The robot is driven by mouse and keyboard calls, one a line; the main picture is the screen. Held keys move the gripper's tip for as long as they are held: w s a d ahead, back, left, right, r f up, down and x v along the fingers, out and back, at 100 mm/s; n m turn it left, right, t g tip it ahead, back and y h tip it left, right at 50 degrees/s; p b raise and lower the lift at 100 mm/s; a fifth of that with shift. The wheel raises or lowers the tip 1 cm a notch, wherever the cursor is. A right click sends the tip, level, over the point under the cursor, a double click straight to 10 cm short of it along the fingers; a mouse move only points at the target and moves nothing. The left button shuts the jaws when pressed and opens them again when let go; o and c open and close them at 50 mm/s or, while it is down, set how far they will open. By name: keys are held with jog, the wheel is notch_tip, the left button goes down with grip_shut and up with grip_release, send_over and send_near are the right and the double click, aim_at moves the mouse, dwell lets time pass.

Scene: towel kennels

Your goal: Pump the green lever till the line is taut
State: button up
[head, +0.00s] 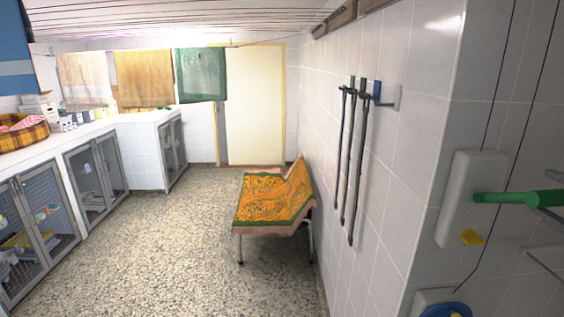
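The green lever (518,198) sticks out to the right from a white wall box (471,192) at the right of the head view, roughly level. A yellow tab (473,237) sits low on the same box. Thin dark cords run down the tiled wall near the box. Several thin lines (190,20) stretch under the ceiling and look nearly straight; I cannot tell how taut they are. Grey shapes near the lever's outer end are cut off by the frame edge, and I cannot tell what they are.
A chair draped with an orange and green towel (270,204) stands by the right wall. Dark rods (350,160) hang on that wall. A blue round part (446,310) shows at bottom right. Kennels (45,215) line the left. The speckled floor (180,260) between is clear.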

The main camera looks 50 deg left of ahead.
jog(key=shift+r, duration=0.45)
jog(key=p+v, duration=0.1)
jog(key=v, duration=0.7)
jog(key=shift+s+d+f, duration=0.3)
